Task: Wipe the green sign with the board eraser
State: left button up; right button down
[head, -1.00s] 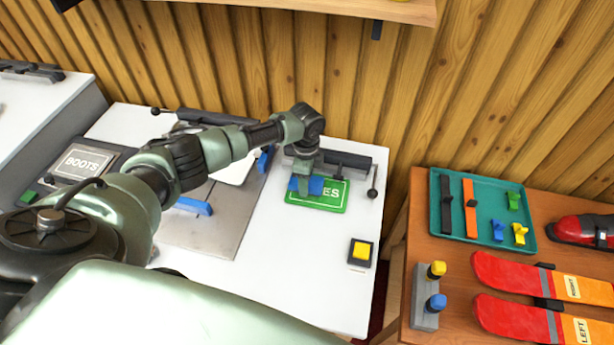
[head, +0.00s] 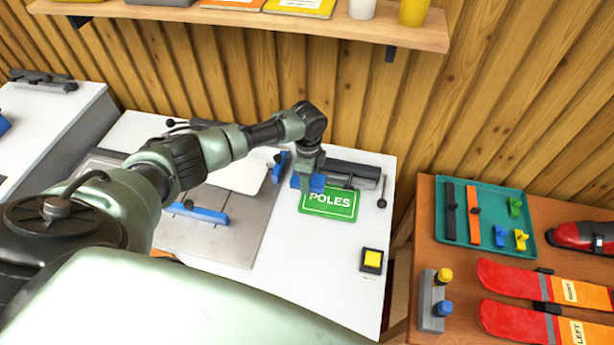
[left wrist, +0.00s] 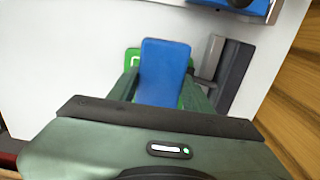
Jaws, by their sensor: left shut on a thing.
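The green sign (head: 328,205), with white letters reading POLES, lies on the white bench top. My left gripper (head: 306,182) is shut on the blue board eraser (head: 313,184) at the sign's back left edge. The eraser covers the sign's back left corner; I cannot tell whether it touches the sign. In the left wrist view the eraser (left wrist: 163,70) sits between the fingers (left wrist: 163,92), hiding much of the green sign (left wrist: 131,60) beneath. My right gripper is not in view.
A dark grey clamp bar (head: 352,172) with a lever stands right behind the sign. A yellow button (head: 372,259) is at front right. A grey plate with a blue-handled bar (head: 198,212) lies left. A teal tray (head: 530,228) rests on the wooden table. A shelf (head: 300,27) hangs above.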

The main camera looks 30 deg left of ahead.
pick_arm(q)
jog(key=shift+r+p, duration=0.9)
jog(key=shift+r, duration=0.35)
